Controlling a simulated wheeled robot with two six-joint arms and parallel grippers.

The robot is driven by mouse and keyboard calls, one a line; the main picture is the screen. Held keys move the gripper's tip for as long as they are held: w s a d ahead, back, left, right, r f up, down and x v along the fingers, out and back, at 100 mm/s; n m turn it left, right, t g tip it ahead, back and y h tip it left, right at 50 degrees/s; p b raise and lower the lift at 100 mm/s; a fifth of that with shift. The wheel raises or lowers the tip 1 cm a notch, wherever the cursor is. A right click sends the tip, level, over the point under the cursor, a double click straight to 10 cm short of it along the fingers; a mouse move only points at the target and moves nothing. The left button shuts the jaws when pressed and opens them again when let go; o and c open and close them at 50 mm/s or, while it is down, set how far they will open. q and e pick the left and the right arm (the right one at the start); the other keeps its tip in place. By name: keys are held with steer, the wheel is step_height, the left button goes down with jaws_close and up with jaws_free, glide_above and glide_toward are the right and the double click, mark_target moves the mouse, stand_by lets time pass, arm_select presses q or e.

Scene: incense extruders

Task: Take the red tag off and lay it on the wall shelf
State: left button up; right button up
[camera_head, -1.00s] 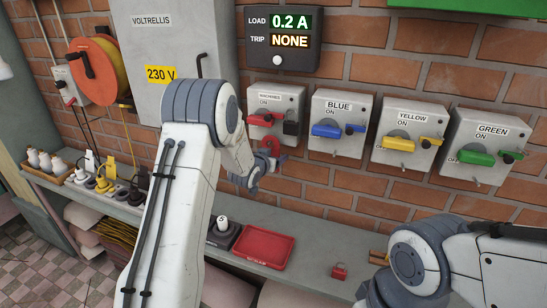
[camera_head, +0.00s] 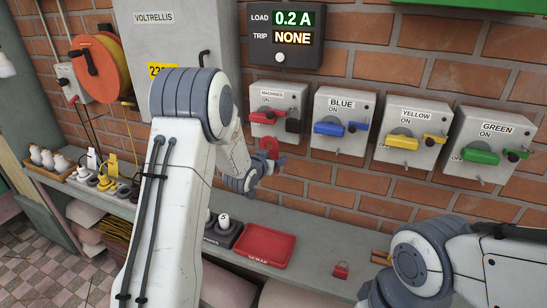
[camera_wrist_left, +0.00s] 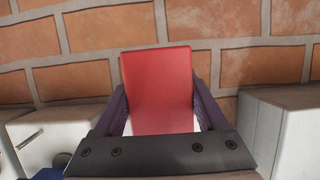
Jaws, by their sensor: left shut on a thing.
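The red tag (camera_wrist_left: 158,90) is a flat red plate between the two fingers of my left gripper (camera_wrist_left: 158,115) in the left wrist view, with brick wall behind it. In the head view the left gripper (camera_head: 264,168) is below the MACHINES switch box (camera_head: 277,108), and a bit of red tag (camera_head: 269,146) shows at its fingers. The gripper is shut on the tag. The wall shelf (camera_head: 310,240) runs along the wall below. My right arm shows at the lower right; its fingertips are out of view.
On the shelf are a red tray (camera_head: 265,246), a dark block with white-topped pieces (camera_head: 222,230), a small red padlock (camera_head: 341,270) and several plugs at the left. The shelf between tray and padlock is clear. Blue, yellow and green switch boxes hang to the right.

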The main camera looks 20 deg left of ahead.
arm_select(q)
steer(key=shift+s+r+b, duration=0.1)
steer(key=shift+s+b, duration=0.2)
steer(key=shift+s, duration=1.15)
